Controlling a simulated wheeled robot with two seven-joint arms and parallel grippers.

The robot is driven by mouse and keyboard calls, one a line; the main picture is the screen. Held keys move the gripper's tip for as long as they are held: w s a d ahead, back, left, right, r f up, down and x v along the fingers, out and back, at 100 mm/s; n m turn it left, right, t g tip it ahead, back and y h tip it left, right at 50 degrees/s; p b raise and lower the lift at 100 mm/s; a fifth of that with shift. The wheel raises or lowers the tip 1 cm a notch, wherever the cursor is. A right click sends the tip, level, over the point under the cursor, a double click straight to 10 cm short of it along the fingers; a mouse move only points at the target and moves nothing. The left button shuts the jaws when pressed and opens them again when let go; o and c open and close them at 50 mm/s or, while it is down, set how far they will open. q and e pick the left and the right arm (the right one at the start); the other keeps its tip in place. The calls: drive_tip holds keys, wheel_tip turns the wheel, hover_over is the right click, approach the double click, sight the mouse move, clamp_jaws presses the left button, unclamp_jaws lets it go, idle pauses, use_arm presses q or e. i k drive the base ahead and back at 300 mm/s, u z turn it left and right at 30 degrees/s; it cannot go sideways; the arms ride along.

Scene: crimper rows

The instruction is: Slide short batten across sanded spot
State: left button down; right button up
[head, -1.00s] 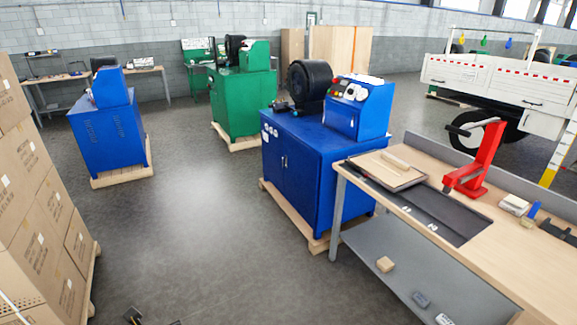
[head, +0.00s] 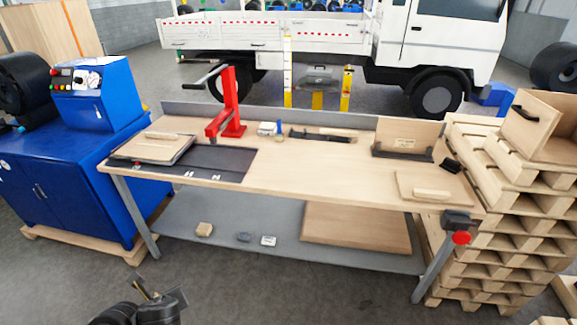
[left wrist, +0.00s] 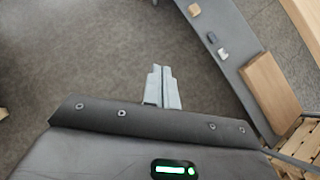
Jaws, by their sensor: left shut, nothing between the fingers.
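Two wooden boards lie on the workbench (head: 300,172), each with a small wooden strip on top. The left board (head: 150,149) rests at the bench's left end, partly over a dark mat, and its strip (head: 162,135) lies near its back edge. The right board (head: 410,182) lies near the right end with its strip (head: 432,194) near the front. I cannot tell which strip is the short batten, and no sanded spot is distinguishable. My left gripper (head: 148,288) is low in front of the bench, apart from it; in the left wrist view its fingers (left wrist: 162,88) are shut and empty over the floor.
A red press (head: 230,105) stands on the bench's back left. The lower shelf (head: 270,222) holds small blocks and a wooden panel (head: 355,228). Stacked pallets (head: 500,210) stand at right, a blue machine cabinet (head: 60,180) at left. The floor in front is clear.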

sight(420, 192)
drive_tip(key=u, duration=0.05)
drive_tip(key=k, duration=0.7)
drive_tip(key=z, duration=1.55)
drive_tip(key=i, duration=2.15)
drive_tip(key=z, duration=0.05)
